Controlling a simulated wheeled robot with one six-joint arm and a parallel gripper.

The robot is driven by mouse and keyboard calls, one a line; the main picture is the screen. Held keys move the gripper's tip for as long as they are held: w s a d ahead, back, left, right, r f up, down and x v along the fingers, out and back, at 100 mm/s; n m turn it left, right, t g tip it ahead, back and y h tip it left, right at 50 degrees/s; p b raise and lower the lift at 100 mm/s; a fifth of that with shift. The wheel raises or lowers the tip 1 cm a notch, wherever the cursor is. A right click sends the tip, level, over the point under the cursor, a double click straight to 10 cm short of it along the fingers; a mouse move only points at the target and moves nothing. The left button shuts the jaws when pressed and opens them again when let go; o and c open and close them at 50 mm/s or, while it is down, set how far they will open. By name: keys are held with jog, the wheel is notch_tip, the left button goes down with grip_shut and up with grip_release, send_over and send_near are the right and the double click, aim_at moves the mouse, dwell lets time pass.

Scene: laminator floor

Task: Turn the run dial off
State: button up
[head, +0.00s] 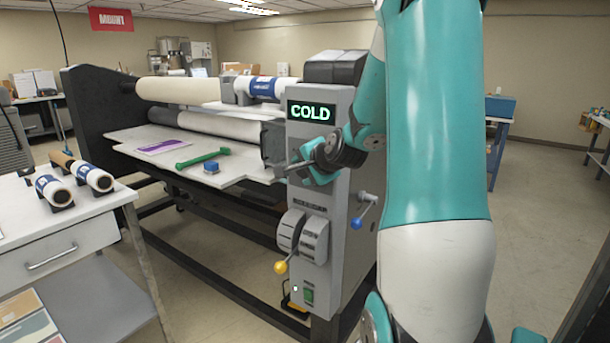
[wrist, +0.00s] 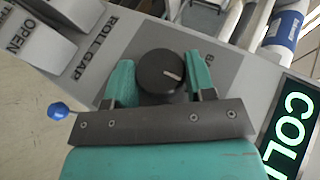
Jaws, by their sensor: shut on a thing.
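The run dial (wrist: 160,70) is a round black knob with a short white pointer line, on the grey control panel (wrist: 110,45) in the wrist view. My gripper (wrist: 161,78) has its teal fingers on either side of the dial and is shut on it. The pointer line is toward the right of the dial's face in that view. The lettering beside the dial is mostly hidden, so I cannot read its setting. In the head view my gripper (head: 288,170) is at the front of the laminator's end cabinet (head: 345,235), and the dial is hidden there.
A lit COLD display (head: 311,111) is above my gripper. Below are a yellow-knobbed lever (head: 281,267), a green switch (head: 308,297) and a blue-knobbed lever (head: 365,205). The feed table (head: 135,137) holds a green tool (head: 202,158) and a blue block (head: 211,167). Clear floor lies at right.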

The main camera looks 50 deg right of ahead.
jog(key=o, duration=0.9)
jog(key=shift+o, duration=0.2)
jog(key=shift+s, duration=0.1)
jog(key=v, duration=1.7)
jog(key=shift+a+r, duration=0.1)
